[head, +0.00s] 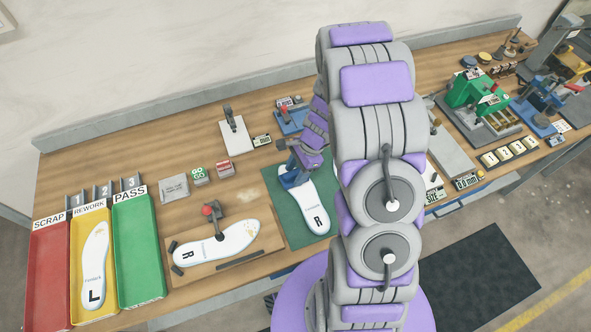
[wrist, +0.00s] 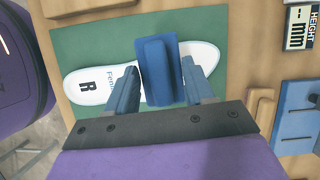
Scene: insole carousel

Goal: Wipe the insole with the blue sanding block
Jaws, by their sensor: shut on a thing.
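A white insole (head: 316,213) marked "R" lies on a green mat (head: 281,202) in the middle of the bench. In the wrist view the same insole (wrist: 98,86) lies across the green mat (wrist: 100,38), with its "R" end at the left. My gripper (wrist: 161,88) is shut on the blue sanding block (wrist: 157,62), which is over the middle of this insole. I cannot tell whether the block touches the insole. In the head view my gripper (head: 291,177) is low over the mat, and my arm hides part of the mat and insole.
Another insole marked "R" (head: 228,242) sits on a wooden fixture left of the mat. Red, yellow and green trays (head: 140,258) stand at far left, with an "L" insole (head: 95,265) in the yellow one. A height gauge display (wrist: 299,28) and blue fixture (wrist: 299,125) border the mat.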

